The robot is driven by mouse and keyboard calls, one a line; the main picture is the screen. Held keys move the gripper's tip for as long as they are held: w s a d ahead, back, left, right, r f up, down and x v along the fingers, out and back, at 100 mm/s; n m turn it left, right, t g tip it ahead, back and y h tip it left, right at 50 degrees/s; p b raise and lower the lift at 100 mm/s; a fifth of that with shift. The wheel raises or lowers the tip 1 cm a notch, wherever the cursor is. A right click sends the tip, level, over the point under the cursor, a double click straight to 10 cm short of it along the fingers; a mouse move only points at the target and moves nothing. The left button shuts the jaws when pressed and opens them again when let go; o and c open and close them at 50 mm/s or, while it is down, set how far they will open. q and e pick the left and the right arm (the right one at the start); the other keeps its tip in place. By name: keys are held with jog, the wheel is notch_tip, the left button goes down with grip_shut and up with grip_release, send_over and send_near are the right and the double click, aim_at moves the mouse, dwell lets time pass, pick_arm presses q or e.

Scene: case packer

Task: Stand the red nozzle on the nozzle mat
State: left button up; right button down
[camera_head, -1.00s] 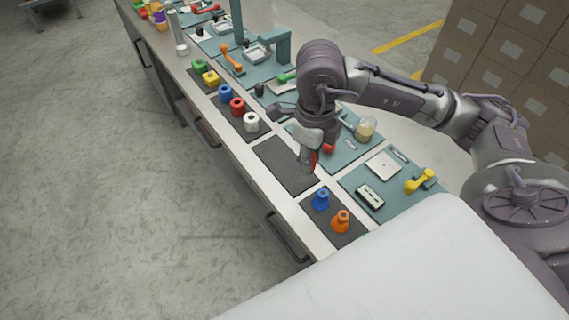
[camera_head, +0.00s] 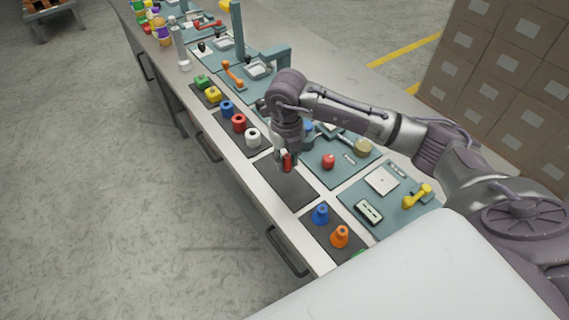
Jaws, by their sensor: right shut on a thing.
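My right gripper (camera_head: 285,163) points down and is shut on a red piece, the red nozzle (camera_head: 287,162), which is partly hidden by the fingers. They are over the far end of an empty dark mat (camera_head: 287,187); I cannot tell whether the nozzle touches it. A blue nozzle (camera_head: 320,214) and an orange nozzle (camera_head: 340,236) stand upright on another dark mat (camera_head: 317,234) nearer to me. A bit of green (camera_head: 358,254) shows at that mat's near edge. My left gripper is not in view.
Red, white, blue, yellow and green spools stand on dark mats further along the bench's left edge. A teal mat (camera_head: 349,176) right of the gripper carries a red round piece (camera_head: 328,161) and a beaker (camera_head: 362,148). Another teal mat holds a yellow handset (camera_head: 417,195).

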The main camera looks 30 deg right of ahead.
aim_at(285, 168)
jog(key=shift+w+f, duration=0.4)
jog(key=shift+w, duration=0.1)
notch_tip(285, 168, down, 3)
jog(key=shift+f+p, duration=0.1)
jog(key=shift+p, duration=0.65)
jog(key=shift+f, duration=0.3)
jog(key=shift+f, duration=0.1)
jog(key=shift+f, duration=0.15)
jog(key=c, duration=0.9)
grip_release()
jog(key=shift+r, duration=0.2)
